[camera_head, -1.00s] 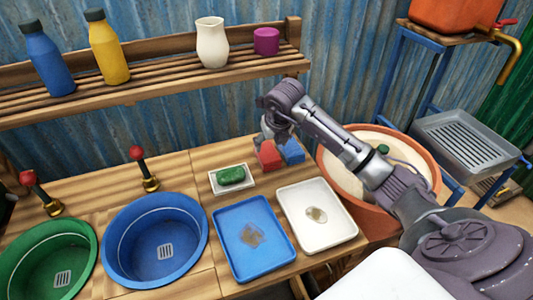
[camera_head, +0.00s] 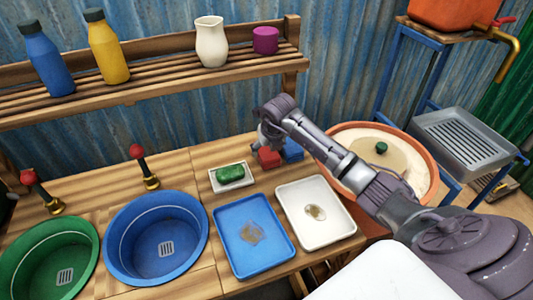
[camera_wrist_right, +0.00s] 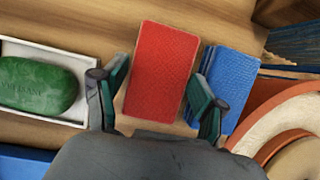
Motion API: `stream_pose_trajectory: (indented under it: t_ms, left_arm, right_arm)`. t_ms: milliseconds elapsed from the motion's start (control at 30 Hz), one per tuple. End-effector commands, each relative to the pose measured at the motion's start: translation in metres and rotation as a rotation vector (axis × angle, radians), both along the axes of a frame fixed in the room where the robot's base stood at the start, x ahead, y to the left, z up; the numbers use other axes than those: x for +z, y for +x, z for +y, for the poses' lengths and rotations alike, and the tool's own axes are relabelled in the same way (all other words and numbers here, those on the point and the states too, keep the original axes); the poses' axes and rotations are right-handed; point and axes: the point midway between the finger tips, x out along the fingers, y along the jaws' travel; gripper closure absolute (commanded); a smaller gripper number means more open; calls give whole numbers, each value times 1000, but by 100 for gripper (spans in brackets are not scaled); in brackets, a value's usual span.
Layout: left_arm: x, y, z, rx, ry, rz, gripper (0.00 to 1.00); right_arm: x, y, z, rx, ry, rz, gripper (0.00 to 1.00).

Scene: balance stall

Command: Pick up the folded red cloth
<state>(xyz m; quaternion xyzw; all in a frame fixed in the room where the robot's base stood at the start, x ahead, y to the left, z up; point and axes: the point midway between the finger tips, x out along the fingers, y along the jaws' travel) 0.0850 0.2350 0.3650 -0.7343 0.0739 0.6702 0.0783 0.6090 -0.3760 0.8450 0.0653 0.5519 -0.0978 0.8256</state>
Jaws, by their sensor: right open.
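The folded red cloth (camera_head: 269,158) lies on the wooden counter, partly hidden by my arm in the head view. In the right wrist view the red cloth (camera_wrist_right: 162,72) is a flat rectangle between the two fingers. My right gripper (camera_wrist_right: 158,95) is open, with one finger on each side of the cloth's near end; I cannot tell whether they touch it. In the head view my right gripper (camera_head: 266,143) is over the cloth. My left gripper is not in view.
A folded blue cloth (camera_wrist_right: 227,82) lies close to the right of the red one. A green soap (camera_wrist_right: 36,86) sits in a white dish to the left. A terracotta pot (camera_head: 428,152) stands to the right. Blue (camera_head: 276,262) and white (camera_head: 330,238) trays lie in front.

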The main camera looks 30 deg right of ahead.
Motion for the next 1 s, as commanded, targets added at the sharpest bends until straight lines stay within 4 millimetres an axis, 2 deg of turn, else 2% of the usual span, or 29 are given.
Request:
stream_pose_trajectory:
  t_ms: [567,667,833,1000]
  left_arm:
    - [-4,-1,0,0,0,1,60]
    - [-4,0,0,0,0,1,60]
    - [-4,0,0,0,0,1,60]
    - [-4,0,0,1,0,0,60]
  right_arm:
    - [-4,0,0,0,0,0,29]
    - [-4,0,0,0,0,0,43]
    - [-4,0,0,0,0,0,71]
    - [-4,0,0,0,0,-1,71]
